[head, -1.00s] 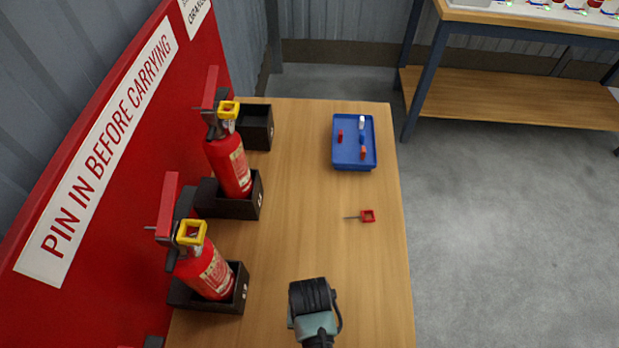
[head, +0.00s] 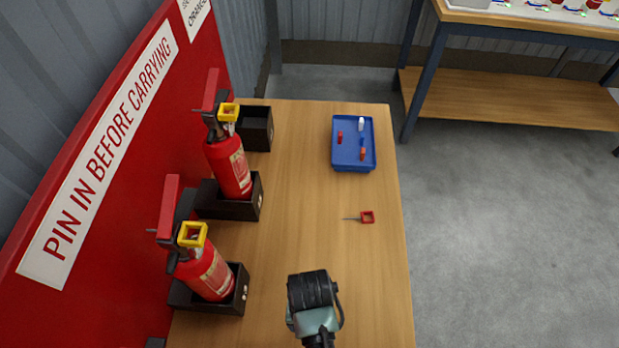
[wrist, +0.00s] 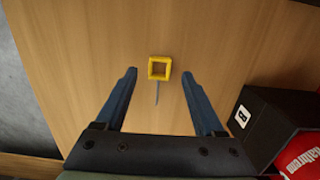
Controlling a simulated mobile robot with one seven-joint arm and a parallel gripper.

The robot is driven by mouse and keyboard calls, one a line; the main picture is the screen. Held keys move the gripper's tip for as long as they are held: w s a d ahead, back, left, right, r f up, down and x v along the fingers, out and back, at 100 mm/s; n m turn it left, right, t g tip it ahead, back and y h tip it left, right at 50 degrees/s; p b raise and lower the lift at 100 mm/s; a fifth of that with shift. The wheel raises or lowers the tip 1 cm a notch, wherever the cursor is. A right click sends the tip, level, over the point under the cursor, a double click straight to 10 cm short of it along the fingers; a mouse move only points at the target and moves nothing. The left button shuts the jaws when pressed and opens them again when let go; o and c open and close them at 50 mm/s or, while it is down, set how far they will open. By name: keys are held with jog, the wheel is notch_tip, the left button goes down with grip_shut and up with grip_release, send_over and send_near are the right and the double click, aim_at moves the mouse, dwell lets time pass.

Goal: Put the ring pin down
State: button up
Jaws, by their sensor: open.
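A yellow square ring pin (wrist: 160,68) lies on the wooden bench top (wrist: 85,55) in the wrist view, its thin grey shaft pointing back toward my gripper. My gripper (wrist: 159,74) is open, with a blue finger on each side of the pin and clear gaps between. Nothing is held. In the head view, the end of my arm is over the near part of the bench (head: 300,200); the fingers and this yellow pin are hidden there. A red ring pin (head: 367,217) lies on the bench farther off.
Two red extinguishers (head: 229,165) (head: 207,272) with yellow rings stand in black holders along the red board at left. A blue tray (head: 345,163) with small pieces is at the far right of the bench. A black holder (wrist: 262,120) is close on the wrist view's right.

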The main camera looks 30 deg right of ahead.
notch_tip(320, 180, up, 8)
jog(key=shift+w+d+r+p, duration=0.2)
jog(key=shift+w+r+p, duration=0.05)
jog(key=shift+w+p, duration=0.05)
jog(key=w+d+r+n+t+h, duration=0.25)
jog(key=w+r+t, duration=0.65)
jog(key=w+r, duration=1)
jog(key=w+a+r+n+t, duration=0.1)
jog(key=w+a+r+t, duration=0.15)
jog(key=r, duration=0.55)
jog(key=w+a+r+t, duration=0.1)
jog(key=w+r+t, duration=0.3)
jog(key=r, duration=0.3)
jog(key=s+a+r+n+t, duration=0.25)
jog(key=r+t, duration=0.35)
jog(key=r, duration=1.1)
jog(key=s+a+r+t+y, duration=0.1)
jog(key=s+a+r+t, duration=0.1)
jog(key=s+r, duration=0.3)
jog(key=s+a+r+t+y, duration=0.1)
jog(key=s+a+r+t, duration=0.2)
jog(key=r, duration=0.9)
jog(key=shift+s+n+t, duration=0.4)
jog(key=shift+s+t, duration=0.45)
jog(key=shift+s, duration=0.25)
